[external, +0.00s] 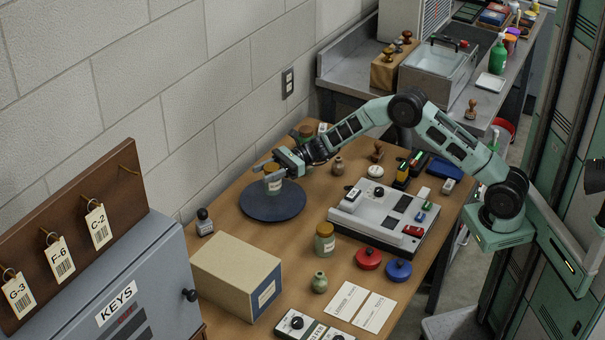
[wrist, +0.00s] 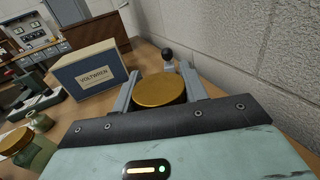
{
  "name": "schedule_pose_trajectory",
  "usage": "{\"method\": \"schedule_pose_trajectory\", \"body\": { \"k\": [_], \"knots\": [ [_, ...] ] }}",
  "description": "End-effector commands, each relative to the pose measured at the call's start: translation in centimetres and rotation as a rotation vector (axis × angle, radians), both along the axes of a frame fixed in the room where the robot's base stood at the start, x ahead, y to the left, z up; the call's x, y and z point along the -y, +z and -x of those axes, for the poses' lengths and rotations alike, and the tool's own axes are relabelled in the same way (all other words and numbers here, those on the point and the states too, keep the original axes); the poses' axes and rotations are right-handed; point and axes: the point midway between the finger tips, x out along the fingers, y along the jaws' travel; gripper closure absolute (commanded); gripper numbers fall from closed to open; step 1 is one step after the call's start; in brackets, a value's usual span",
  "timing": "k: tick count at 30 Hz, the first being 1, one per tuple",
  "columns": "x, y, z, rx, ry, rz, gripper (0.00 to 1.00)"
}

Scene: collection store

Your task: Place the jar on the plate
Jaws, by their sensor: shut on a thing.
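The jar (external: 274,184), pale with a label, is upright between the fingers of my gripper (external: 273,171). Its gold lid (wrist: 160,91) fills the space between the two fingers (wrist: 158,88) in the wrist view, and the lid hides the jar's body there. The round dark blue plate (external: 272,211) lies flat on the wooden table, below the jar in the external view. The jar appears over the plate, near its middle or far part. I cannot tell whether its base touches the plate. My gripper is shut on the jar.
Another jar (external: 325,243) stands to the right, near a grey console (external: 385,215). The block wall (external: 180,120) is close behind.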

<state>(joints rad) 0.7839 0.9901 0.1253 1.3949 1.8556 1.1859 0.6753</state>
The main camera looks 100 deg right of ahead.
Motion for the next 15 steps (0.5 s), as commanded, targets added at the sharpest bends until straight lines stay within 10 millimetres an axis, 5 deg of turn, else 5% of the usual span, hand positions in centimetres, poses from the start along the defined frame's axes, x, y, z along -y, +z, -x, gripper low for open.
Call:
{"method": "schedule_pose_trajectory", "body": {
  "k": [6,15],
  "knots": [
    [-0.1,-2.9,0.0,0.0,0.001,-0.001,0.84],
    [0.0,-3.1,0.0,0.001,0.0,-0.001,0.84]
  ]
}}
